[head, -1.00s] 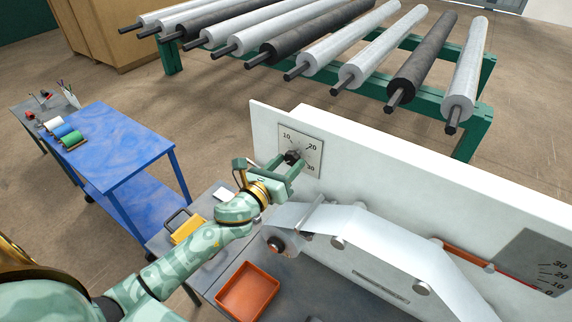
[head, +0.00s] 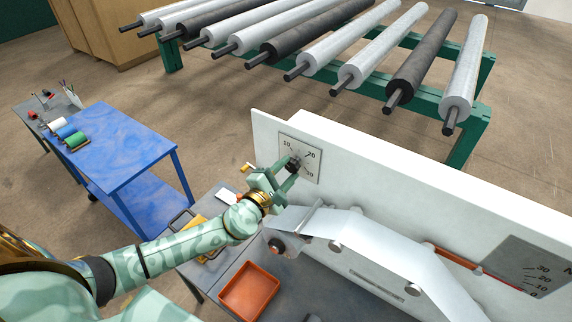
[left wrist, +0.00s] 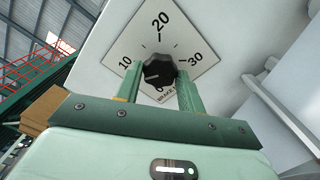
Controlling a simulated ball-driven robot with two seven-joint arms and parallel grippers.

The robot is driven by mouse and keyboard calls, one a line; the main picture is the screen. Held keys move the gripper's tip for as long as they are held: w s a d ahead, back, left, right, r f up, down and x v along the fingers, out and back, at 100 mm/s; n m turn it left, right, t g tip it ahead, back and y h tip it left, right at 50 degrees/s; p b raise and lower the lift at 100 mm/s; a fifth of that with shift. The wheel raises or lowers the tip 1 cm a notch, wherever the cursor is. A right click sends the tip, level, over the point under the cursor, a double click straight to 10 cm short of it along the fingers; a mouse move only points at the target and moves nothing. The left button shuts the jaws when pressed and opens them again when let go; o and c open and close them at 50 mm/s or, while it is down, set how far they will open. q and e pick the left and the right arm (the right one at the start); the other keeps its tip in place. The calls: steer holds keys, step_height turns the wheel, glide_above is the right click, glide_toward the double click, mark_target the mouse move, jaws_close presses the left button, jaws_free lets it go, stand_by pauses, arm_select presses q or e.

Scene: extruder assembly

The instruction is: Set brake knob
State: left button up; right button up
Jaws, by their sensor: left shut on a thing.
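The black brake knob (head: 292,164) sits on a square dial plate (head: 313,148) marked 10, 20 and 30, on the white machine panel. In the left wrist view the knob (left wrist: 160,70) stands between the two green fingers of my left gripper (left wrist: 160,84), which is shut on it. The plate (left wrist: 188,38) appears tilted there, with 10 on the left, 20 at the top and 30 on the right; the lower lettering is partly hidden. A white mark on the knob points to its lower left. In the head view my left gripper (head: 288,176) reaches the knob from the front. My right gripper is not in view.
The white panel (head: 400,165) carries a sheet web over rollers (head: 380,262) right of my left arm. An orange tray (head: 249,290) sits on the grey bench below. A blue cart (head: 120,140) stands left, and a green rack of rolls (head: 470,140) stands behind.

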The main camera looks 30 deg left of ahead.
arm_select(q)
steer(key=m, duration=0.1)
steer(key=m+p, duration=0.1)
steer(key=shift+r+m, duration=0.2)
steer(key=shift+m, duration=0.1)
steer(key=o, duration=0.8)
steer(key=shift+f, duration=0.25)
steer(key=s, duration=0.2)
steer(key=s+p, duration=0.1)
steer(key=s, duration=0.1)
steer(key=s+a, duration=0.1)
steer(key=s, duration=0.1)
